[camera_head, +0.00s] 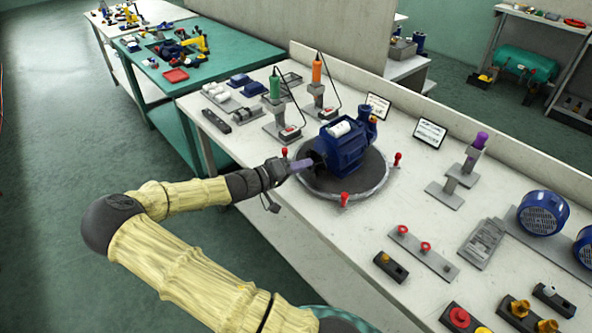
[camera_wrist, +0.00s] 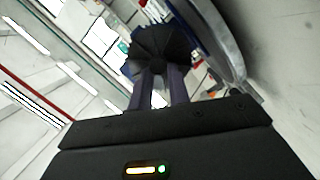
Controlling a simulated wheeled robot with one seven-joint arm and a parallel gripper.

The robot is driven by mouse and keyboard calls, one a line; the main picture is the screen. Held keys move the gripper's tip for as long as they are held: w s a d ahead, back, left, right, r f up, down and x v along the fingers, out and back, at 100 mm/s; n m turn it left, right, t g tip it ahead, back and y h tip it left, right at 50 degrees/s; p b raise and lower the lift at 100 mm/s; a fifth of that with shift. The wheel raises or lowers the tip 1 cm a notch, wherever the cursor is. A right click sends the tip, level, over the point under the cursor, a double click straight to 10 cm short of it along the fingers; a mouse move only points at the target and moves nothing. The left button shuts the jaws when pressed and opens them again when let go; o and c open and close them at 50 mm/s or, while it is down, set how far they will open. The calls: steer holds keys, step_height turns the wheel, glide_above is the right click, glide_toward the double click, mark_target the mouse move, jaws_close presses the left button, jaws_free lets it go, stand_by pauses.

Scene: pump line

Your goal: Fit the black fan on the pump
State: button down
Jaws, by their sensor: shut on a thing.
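The blue pump (camera_head: 345,147) sits on a round dark turntable (camera_head: 370,182) with a pale rim, on the long white bench. The pump also shows as a blue edge at the upper right in the wrist view (camera_wrist: 205,30). My gripper (camera_head: 303,165) reaches in from the left to the pump's near left end. In the wrist view, my two purple-grey fingers (camera_wrist: 158,85) are shut on the black fan (camera_wrist: 160,52), whose ribbed round face shows. The fan is close beside the pump; I cannot tell whether it touches the shaft. In the head view the fan is mostly a dark patch.
Red-topped clamps (camera_head: 344,199) stand around the turntable rim. Green (camera_head: 275,85) and orange (camera_head: 317,70) tools hang on stands behind it. A purple-topped stand (camera_head: 477,145), signs, blue motors (camera_head: 541,212) and button boxes are to the right.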

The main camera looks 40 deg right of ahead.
steer(key=shift+w+d+f+b, duration=0.15)
steer(key=shift+d+b, duration=0.25)
steer(key=shift+d, duration=1.6)
steer(key=shift+w+r, duration=0.2)
steer(key=shift+r, duration=0.05)
steer(key=shift+d+b, duration=0.2)
steer(key=shift+b, duration=0.15)
stand_by(0.3)
steer(key=c, duration=1.3)
jaws_free()
steer(key=shift+o, duration=0.2)
steer(key=a+p, duration=0.1)
steer(key=a, duration=0.5)
steer(key=shift+w+r, duration=0.3)
steer(key=shift+r, duration=0.05)
